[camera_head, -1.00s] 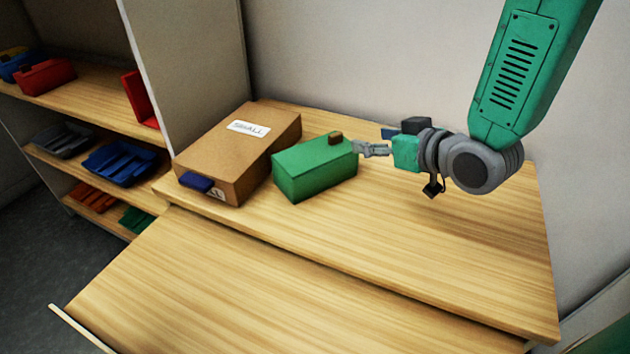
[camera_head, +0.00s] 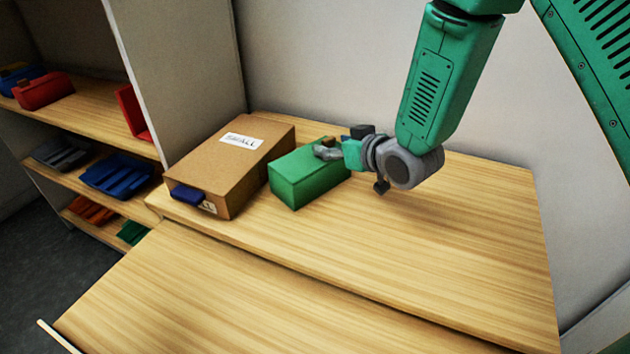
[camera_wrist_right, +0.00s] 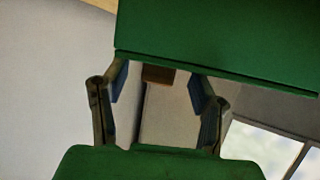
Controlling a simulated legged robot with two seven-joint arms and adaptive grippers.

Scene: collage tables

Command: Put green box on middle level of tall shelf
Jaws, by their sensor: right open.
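The green box (camera_head: 306,178) sits on the wooden table, right of a cardboard box, with a small brown piece on its top. It also fills the top of the right wrist view (camera_wrist_right: 215,40). My right gripper (camera_head: 322,152) is at the box's top right side, and its fingers overlap the box in the head view. In the wrist view the right gripper (camera_wrist_right: 160,80) has its fingers apart, with the brown piece (camera_wrist_right: 158,74) showing between them. The tall shelf (camera_head: 85,120) stands at the left; its middle level (camera_head: 70,172) holds a grey bin and a blue bin. My left gripper is not in view.
The cardboard box (camera_head: 232,165) labelled SMALL stands close beside the green box, with a blue piece (camera_head: 188,194) at its front. Red bins (camera_head: 44,90) are on the shelf's upper level. The table (camera_head: 430,230) is clear at the front and right.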

